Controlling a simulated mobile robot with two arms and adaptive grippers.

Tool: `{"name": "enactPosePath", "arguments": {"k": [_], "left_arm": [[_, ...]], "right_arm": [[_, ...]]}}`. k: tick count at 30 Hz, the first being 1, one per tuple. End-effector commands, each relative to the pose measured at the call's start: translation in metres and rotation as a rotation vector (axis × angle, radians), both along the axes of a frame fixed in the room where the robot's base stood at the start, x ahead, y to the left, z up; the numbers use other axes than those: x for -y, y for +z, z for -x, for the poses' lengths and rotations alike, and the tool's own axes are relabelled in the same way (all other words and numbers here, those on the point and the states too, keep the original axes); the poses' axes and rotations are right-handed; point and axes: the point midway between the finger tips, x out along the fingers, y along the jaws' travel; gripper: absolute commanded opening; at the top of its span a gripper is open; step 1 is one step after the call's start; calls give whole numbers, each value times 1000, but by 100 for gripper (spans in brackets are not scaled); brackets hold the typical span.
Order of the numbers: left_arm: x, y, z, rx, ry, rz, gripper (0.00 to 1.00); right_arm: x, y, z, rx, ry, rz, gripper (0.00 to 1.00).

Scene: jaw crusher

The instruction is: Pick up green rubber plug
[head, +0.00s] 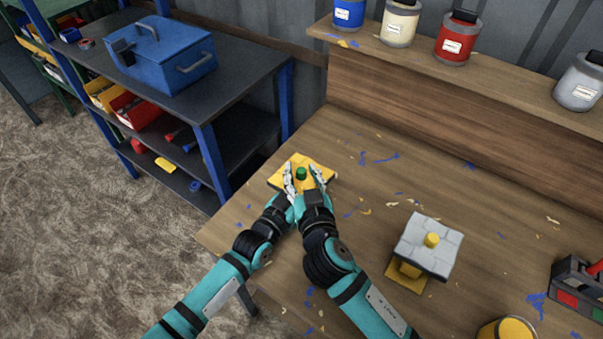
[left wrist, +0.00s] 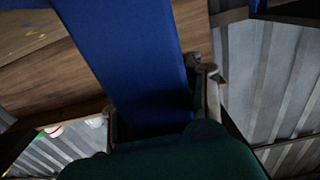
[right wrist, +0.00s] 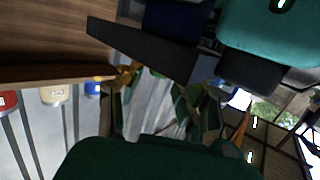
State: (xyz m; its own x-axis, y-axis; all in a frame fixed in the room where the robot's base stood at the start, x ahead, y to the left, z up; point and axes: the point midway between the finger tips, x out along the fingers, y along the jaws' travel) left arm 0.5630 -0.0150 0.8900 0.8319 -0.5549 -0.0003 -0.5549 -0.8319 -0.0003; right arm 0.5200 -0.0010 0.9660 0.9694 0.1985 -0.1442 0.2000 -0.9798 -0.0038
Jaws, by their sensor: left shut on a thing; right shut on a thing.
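The green rubber plug (head: 301,173) stands on a yellow block (head: 320,170) near the left end of the bench. My right gripper (head: 318,180) is at the plug's near right side and appears shut on it, though the contact is partly hidden. Green patches (right wrist: 190,95) show between its fingers in the right wrist view. My left gripper (head: 289,184) is close beside it, at the near left of the plug. In the left wrist view its fingers stand on either side of a broad blue surface (left wrist: 130,55), which I cannot identify.
A white-topped yellow piece (head: 425,245) stands on the bench to the right, by a yellow tin (head: 507,330) and a dark tool holder (head: 578,290). Paint tins line the back ledge (head: 490,80). A shelf with a blue toolbox (head: 163,55) stands left.

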Motion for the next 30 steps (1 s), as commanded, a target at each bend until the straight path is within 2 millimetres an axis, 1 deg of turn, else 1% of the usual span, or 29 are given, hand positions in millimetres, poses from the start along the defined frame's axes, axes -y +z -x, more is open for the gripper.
{"name": "enactPosePath", "arguments": {"k": [1, 4, 13, 16, 19, 21, 27, 30], "left_arm": [[0, 0, 0, 0, 0, 1, 0], [0, 0, 0, 0, 0, 2, 0], [-1, 0, 0, 1, 2, 3, 0], [-1, 0, 0, 1, 2, 3, 0], [-1, 0, -1, 1, 2, 3, 0], [-2, 0, -1, 0, 3, 2, 0], [-1, 0, -1, -1, 2, 2, 0], [-1, 0, 0, -1, 2, 1, 0]], "right_arm": [[4, -6, -1, -11, -10, 11, 22], [5, -7, -1, -13, -12, 13, 9], [6, -8, 0, -15, -13, 14, 9], [6, -4, -1, -15, -14, 12, 9], [5, 11, -1, -11, -13, 8, 10], [5, 26, -1, -6, -11, 7, 4], [3, 69, -1, -3, -9, 3, 4], [3, 84, -1, -4, -8, 3, 4]]}}
